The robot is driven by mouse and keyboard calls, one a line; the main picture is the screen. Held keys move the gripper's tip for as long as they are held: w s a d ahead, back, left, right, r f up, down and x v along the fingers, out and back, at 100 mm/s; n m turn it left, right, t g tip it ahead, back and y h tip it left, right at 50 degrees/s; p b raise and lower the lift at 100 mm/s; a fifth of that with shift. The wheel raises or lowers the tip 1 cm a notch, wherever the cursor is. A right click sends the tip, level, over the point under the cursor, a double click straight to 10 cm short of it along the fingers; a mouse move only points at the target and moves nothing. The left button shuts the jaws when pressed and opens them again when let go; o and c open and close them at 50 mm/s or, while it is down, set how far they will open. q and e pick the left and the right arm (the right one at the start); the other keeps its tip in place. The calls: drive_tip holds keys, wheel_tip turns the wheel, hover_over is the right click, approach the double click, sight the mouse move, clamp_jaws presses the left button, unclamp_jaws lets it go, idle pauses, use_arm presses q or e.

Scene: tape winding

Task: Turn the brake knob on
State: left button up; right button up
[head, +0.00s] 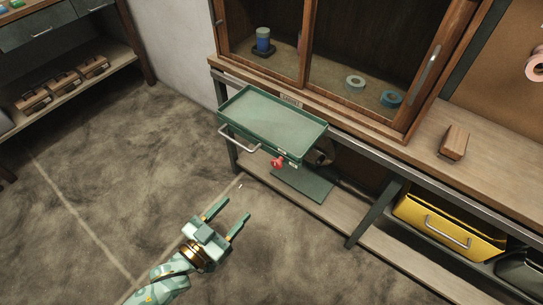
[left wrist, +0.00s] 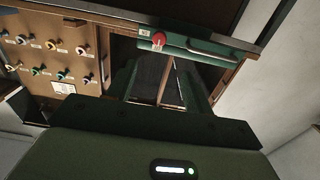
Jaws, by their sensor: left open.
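The red brake knob (head: 278,162) sits at the front right corner of a green tray (head: 262,139) that juts out from the bench. It also shows near the top of the left wrist view (left wrist: 158,40), on the tray's front. My left gripper (head: 237,208) is open and empty in the head view. Its two fingers point up and right toward the tray, below and left of the knob and clearly apart from it. The fingers (left wrist: 160,88) also show spread in the left wrist view. My right gripper is in neither view.
A metal handle (head: 239,140) sticks out of the tray's front, left of the knob. Behind stands a wooden cabinet with tape rolls (head: 355,83). A yellow drawer (head: 450,228) is under the bench at right. The floor around my left gripper is clear.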

use_arm(q)
drive_tip(key=b, duration=0.4)
approach(275, 166)
drive_tip(key=x, duration=0.7)
drive_tip(key=shift+f, duration=0.1)
drive_tip(key=shift+w+d+b, duration=0.3)
drive_tip(key=shift+w+d, duration=0.05)
drive_tip(key=shift+w, duration=0.1)
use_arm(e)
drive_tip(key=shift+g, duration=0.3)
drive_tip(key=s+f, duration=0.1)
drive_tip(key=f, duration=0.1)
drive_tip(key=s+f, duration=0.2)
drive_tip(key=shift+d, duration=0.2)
use_arm(q)
drive_tip(key=c, duration=1)
